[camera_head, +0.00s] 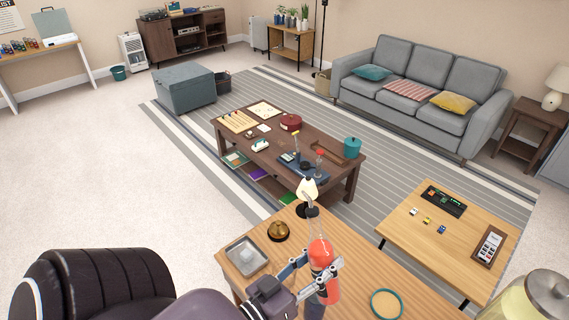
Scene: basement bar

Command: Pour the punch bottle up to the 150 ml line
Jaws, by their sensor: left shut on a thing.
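A red bottle (319,254), which I take to be the punch bottle, stands roughly upright over the wooden counter (350,245). My left gripper (322,270) is shut around it, one finger on each side. The bottle's lower part is partly hidden by the gripper, and I cannot tell whether it touches the counter. No 150 ml line can be made out. My right gripper is not in view.
A metal tray (233,258) holding a small clear item, a brass-coloured domed object (278,231) and a black-and-cream item (307,192) stand on the counter. A teal-rimmed round item (373,304) lies right of the bottle. A metal-lidded glass jar (515,304) is at lower right.

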